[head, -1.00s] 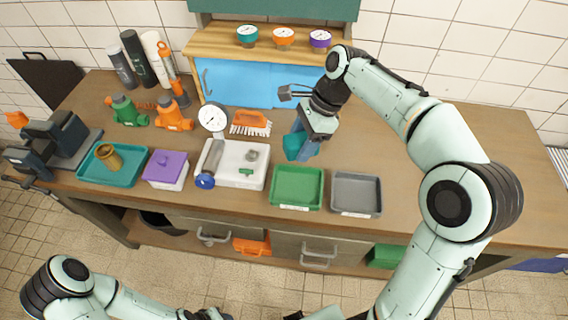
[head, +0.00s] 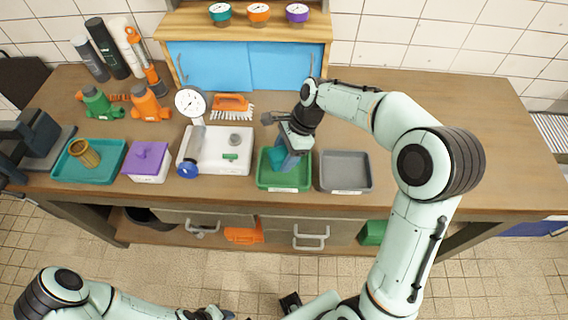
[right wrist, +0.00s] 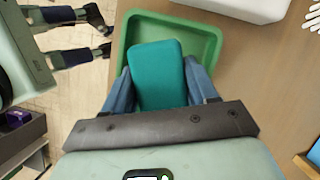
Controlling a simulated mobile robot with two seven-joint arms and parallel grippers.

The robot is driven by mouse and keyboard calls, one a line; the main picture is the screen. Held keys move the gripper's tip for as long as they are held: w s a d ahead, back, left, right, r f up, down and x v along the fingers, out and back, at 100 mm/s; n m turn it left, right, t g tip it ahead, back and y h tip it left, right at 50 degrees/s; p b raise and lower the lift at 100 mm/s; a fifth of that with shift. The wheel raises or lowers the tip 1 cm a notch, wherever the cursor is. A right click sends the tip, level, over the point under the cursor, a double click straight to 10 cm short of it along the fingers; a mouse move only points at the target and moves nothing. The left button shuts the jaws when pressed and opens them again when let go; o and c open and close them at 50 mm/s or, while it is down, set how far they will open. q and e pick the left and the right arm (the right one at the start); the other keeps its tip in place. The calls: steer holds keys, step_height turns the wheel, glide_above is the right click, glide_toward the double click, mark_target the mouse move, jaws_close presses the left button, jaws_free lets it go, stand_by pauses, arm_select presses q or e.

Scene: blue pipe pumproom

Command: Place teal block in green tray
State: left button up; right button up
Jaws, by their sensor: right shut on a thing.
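The teal block (right wrist: 157,76) is held between the blue fingers of my right gripper (right wrist: 160,88) in the right wrist view. The green tray (right wrist: 133,24) lies just beyond and beneath it in that view. In the head view, my right gripper (head: 284,160) is over the green tray (head: 284,182), with the teal block (head: 276,157) partly hidden by the gripper. I cannot tell whether the block touches the tray floor. My left gripper (head: 208,314) is at the bottom edge of the head view, away from the table; its fingers are not clear.
A grey tray (head: 345,172) stands right of the green tray. A white base with a gauge (head: 215,150) stands to its left. A purple-topped box (head: 147,162), a teal tray (head: 88,160) and a brush (head: 232,104) are further left or behind. The tabletop at right is clear.

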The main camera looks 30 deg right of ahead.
arm_select(q)
steer(key=shift+s+f, duration=0.2)
steer(key=shift+f, duration=0.15)
arm_select(e)
steer(key=shift+f, duration=2.3)
arm_select(q)
steer(key=shift+f+b, duration=0.1)
steer(key=shift+b, duration=0.2)
arm_select(e)
steer(key=shift+f, duration=0.15)
steer(key=o, duration=1.2)
steer(key=shift+r, duration=0.25)
arm_select(q)
steer(key=shift+w+r+p, duration=0.35)
steer(key=shift+r+p, duration=0.1)
steer(key=shift+r, duration=0.1)
steer(key=shift+w+r+p, duration=0.3)
steer(key=shift+r+p, duration=0.1)
steer(key=shift+r, duration=0.15)
arm_select(e)
steer(key=v, duration=1.2)
arm_select(q)
steer(key=shift+s, duration=0.1)
arm_select(e)
steer(key=shift+a+f, duration=0.1)
steer(key=shift+f, duration=0.05)
